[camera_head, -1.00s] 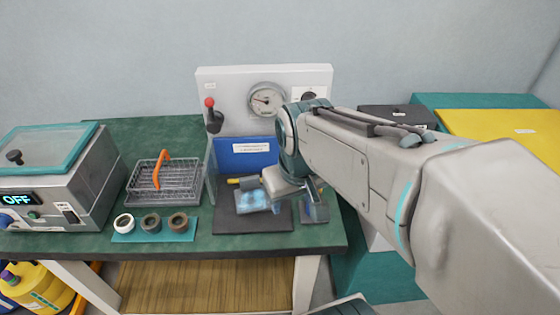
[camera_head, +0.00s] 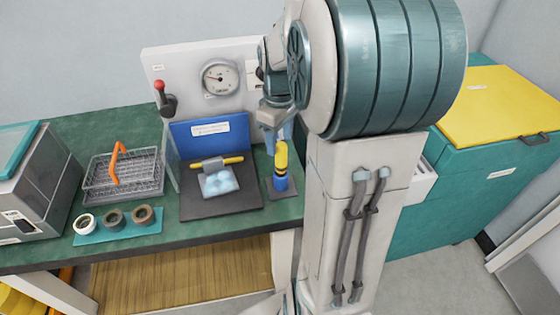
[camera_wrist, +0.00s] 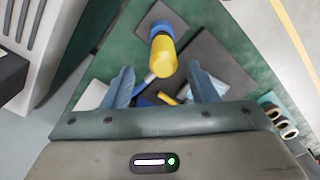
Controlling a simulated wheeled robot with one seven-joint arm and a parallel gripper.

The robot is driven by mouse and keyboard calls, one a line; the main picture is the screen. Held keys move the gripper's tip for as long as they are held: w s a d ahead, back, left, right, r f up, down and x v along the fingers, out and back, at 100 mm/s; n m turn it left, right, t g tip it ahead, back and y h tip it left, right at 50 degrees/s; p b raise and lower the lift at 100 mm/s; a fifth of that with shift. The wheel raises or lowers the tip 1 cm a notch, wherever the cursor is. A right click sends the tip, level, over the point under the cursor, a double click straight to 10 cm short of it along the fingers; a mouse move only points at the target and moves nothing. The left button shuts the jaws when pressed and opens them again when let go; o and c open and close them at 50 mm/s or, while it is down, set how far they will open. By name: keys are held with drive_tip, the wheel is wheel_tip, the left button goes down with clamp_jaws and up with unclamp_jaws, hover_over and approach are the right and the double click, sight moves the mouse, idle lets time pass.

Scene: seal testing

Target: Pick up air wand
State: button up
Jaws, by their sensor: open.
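The air wand (camera_head: 281,166), with a yellow upper part and a blue lower part, stands upright on a small dark square base (camera_head: 282,190) at the bench's right end. My gripper (camera_head: 272,132) is just above it in the head view, its fingers partly hidden by my arm. In the wrist view the wand (camera_wrist: 162,57) points its yellow end towards the camera. It appears beyond the fingertips of my open gripper (camera_wrist: 162,82), roughly centred between them. Nothing is held.
A press with a blue panel (camera_head: 208,136), gauge and red-knobbed lever stands left of the wand. A yellow bar and clear pouch (camera_head: 218,183) lie on its dark plate. Further left are a wire basket (camera_head: 122,175) and several rings (camera_head: 115,216). A teal cabinet (camera_head: 490,150) stands right.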

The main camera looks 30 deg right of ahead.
sight(281, 159)
drive_tip(key=shift+s+f, duration=0.2)
drive_tip(key=shift+f, duration=1.55)
drive_tip(key=shift+s+f, duration=0.15)
drive_tip(key=shift+f, duration=1.6)
drive_tip(key=c, duration=1.1)
